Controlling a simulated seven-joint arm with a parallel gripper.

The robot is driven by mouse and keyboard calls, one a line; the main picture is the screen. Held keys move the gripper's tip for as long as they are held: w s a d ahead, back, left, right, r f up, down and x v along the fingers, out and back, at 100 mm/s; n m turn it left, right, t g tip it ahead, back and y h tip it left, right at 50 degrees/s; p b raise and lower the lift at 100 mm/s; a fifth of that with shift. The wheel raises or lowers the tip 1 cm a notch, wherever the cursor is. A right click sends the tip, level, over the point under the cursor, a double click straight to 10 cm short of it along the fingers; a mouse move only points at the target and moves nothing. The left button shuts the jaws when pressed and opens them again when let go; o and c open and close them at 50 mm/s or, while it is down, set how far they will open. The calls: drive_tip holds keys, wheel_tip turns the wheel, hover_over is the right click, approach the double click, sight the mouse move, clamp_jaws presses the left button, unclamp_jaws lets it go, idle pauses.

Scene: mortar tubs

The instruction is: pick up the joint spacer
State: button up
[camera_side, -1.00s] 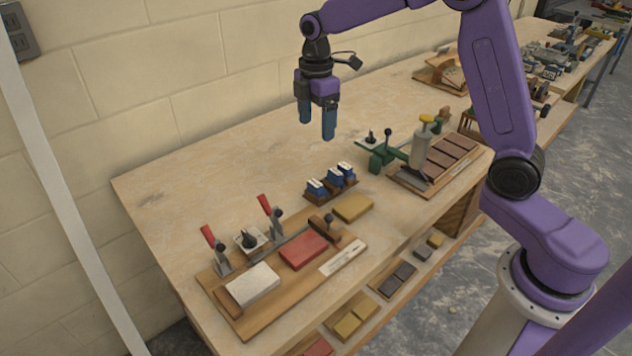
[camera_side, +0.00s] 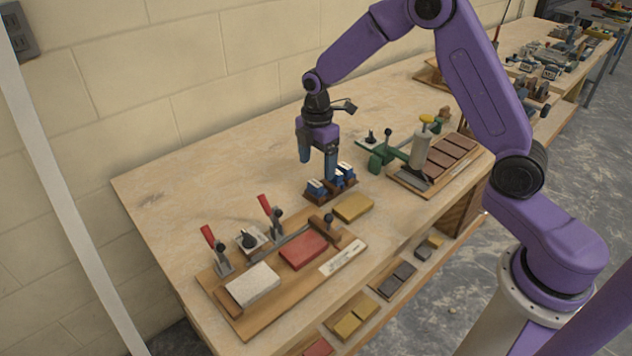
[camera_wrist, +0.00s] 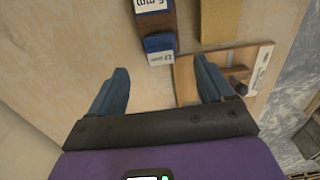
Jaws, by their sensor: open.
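Small blue blocks with white labels, which look like the joint spacers, stand in a brown wooden rack (camera_side: 342,192) on the bench. The nearest blue block (camera_side: 316,188) shows at the rack's left end, and my gripper partly hides the others. In the wrist view a labelled blue block (camera_wrist: 158,43) sits at the rack's near end, just beyond and between my fingertips, with another blue block (camera_wrist: 150,6) at the top edge. My gripper (camera_side: 317,168) points down, open and empty, low over the back-left side of the rack. Whether a finger touches a block I cannot tell.
A yellow block (camera_side: 353,208) lies just in front of the rack. A wooden board (camera_side: 240,322) with red-handled clamps, a white block and a red block is at the front left. A green tool (camera_side: 383,158) stands to the right. The bench behind and left is clear.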

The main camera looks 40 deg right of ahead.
sight(316, 182)
drive_tip(key=shift+a+f, duration=0.15)
drive_tip(key=shift+f, duration=2.6)
drive_tip(key=c, duration=1.4)
drive_tip(key=shift+o, duration=0.2)
drive_tip(key=shift+r, duration=0.1)
